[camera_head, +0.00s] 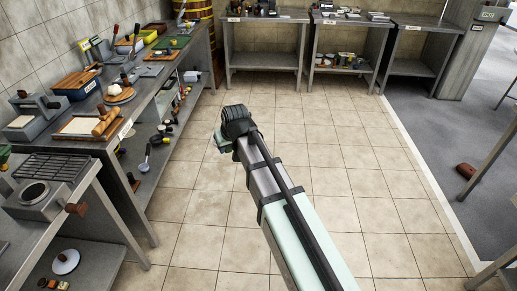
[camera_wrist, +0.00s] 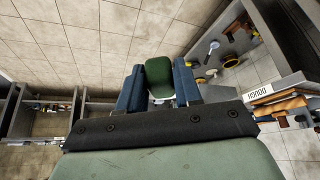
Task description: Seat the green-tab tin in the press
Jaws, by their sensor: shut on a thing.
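In the wrist view my gripper (camera_wrist: 159,88) has its two blue fingers closed on a dark green rounded piece (camera_wrist: 159,72). It looks like the green tab of the tin; the rest of the tin is hidden or too small to make out. On the left bench stands a grey device with a raised block (camera_head: 38,108), which may be the press; I cannot tell for certain.
A grey unit with a round opening (camera_head: 42,194) and brown knob stands at the near left. The long left bench (camera_head: 135,103) carries boards, trays and tools, with utensils on its lower shelf. Tables (camera_head: 265,63) line the back. The tiled floor (camera_head: 330,140) is clear.

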